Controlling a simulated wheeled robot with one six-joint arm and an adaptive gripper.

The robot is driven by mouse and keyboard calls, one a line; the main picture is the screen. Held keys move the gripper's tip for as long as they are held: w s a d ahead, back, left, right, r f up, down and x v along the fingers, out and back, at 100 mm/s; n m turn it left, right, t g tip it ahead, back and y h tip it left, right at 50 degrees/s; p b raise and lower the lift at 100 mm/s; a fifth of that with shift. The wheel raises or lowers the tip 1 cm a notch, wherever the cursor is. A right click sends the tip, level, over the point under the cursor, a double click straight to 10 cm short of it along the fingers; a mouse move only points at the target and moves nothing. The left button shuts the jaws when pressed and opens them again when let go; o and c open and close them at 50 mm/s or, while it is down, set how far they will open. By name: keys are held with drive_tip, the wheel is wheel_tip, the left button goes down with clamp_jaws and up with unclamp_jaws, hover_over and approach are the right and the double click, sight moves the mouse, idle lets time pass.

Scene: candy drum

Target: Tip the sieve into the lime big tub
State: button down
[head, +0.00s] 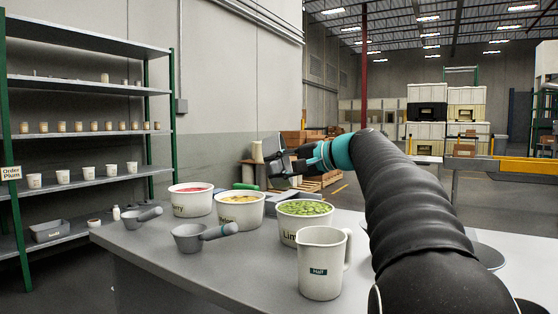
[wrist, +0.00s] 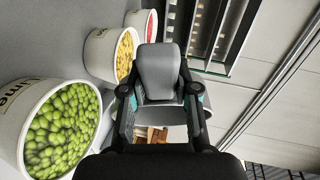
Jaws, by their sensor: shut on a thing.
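The lime big tub (head: 288,229) is a white tub full of green candies, labelled "Lim…", standing on the table. It also shows at the left of the wrist view (wrist: 16,122). My gripper (head: 276,160) is above and behind the tubs in the head view. In the wrist view my gripper (wrist: 158,95) is shut on a grey handle (wrist: 157,68), which I take for the sieve's. The rest of the sieve is mostly hidden behind the handle and fingers, so I cannot tell its tilt or contents.
A yellow-candy tub (head: 238,215) and a red-candy tub (head: 192,203) stand left of the lime tub. A white "Half" jug (head: 320,272) stands in front. Two grey scoops (head: 187,239) (head: 133,221) lie at the table's left. Shelves (head: 90,135) stand further left.

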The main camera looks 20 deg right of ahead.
drive_tip(key=shift+w+a+r+g+h+p, duration=0.2)
drive_tip(key=shift+a+g+h+p, duration=0.1)
drive_tip(key=shift+g+h+p, duration=0.1)
drive_tip(key=shift+w+a+f+n+g+h, duration=0.15)
drive_tip(key=shift+w+a+n+g+h, duration=0.05)
drive_tip(key=shift+a+n+g+h, duration=0.25)
drive_tip(key=shift+w+a+n+g+h, duration=0.2)
drive_tip(key=shift+a+n+g+h, duration=0.15)
drive_tip(key=shift+g+h, duration=0.5)
drive_tip(key=shift+w+a+n+g+h, duration=0.2)
drive_tip(key=shift+a+g+h, duration=0.25)
drive_tip(key=shift+h, duration=0.55)
drive_tip(key=shift+r, duration=1.55)
